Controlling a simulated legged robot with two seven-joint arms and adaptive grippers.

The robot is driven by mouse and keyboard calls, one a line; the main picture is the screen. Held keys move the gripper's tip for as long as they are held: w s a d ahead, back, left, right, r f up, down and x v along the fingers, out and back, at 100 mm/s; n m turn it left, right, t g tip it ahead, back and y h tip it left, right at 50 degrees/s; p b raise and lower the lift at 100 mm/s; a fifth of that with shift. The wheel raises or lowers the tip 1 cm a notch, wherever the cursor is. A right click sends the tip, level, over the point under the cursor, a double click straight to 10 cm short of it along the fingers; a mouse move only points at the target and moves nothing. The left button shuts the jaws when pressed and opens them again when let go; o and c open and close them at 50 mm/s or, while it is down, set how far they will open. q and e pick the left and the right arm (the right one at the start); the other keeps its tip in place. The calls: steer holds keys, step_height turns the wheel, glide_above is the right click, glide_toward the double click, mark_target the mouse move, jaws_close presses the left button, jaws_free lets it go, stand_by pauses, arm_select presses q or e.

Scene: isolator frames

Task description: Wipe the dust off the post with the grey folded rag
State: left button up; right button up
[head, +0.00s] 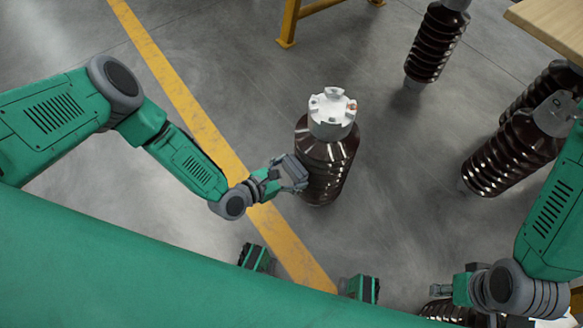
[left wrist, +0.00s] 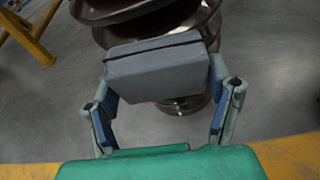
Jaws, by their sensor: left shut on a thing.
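The post (head: 336,160) is a dark brown ribbed insulator with a white metal cap (head: 332,112), upright on the floor in the middle of the head view. Its ribs also show behind the rag in the left wrist view (left wrist: 150,14). My left gripper (head: 292,177) is at the post's left side, shut on the grey folded rag (left wrist: 158,68), which spans between its fingers. The rag is close in front of the ribs; I cannot tell whether it touches them. No dust can be made out. My right gripper (head: 442,290) is low at the right, too small to read.
More brown insulators stand at the top (head: 436,45) and right (head: 505,155). A wooden tabletop (head: 555,22) juts in at the top right, and a yellow stand (head: 290,22) is at the top. A yellow line (head: 180,95) crosses the grey floor. Floor around the post is clear.

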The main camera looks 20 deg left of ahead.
mark_target(300, 154)
arm_select(q)
steer(key=shift+w+d+f, duration=0.1)
steer(key=shift+f, duration=1.3)
steer(key=shift+r+p, duration=0.75)
steer(key=shift+r, duration=0.8)
steer(key=shift+r+p, duration=1.05)
steer(key=shift+r, duration=1.1)
steer(key=shift+r+p, duration=0.7)
steer(key=shift+r, duration=0.95)
steer(key=s+a, duration=0.3)
steer(key=s, duration=0.2)
steer(key=shift+a, duration=0.4)
steer(key=shift+f, duration=0.1)
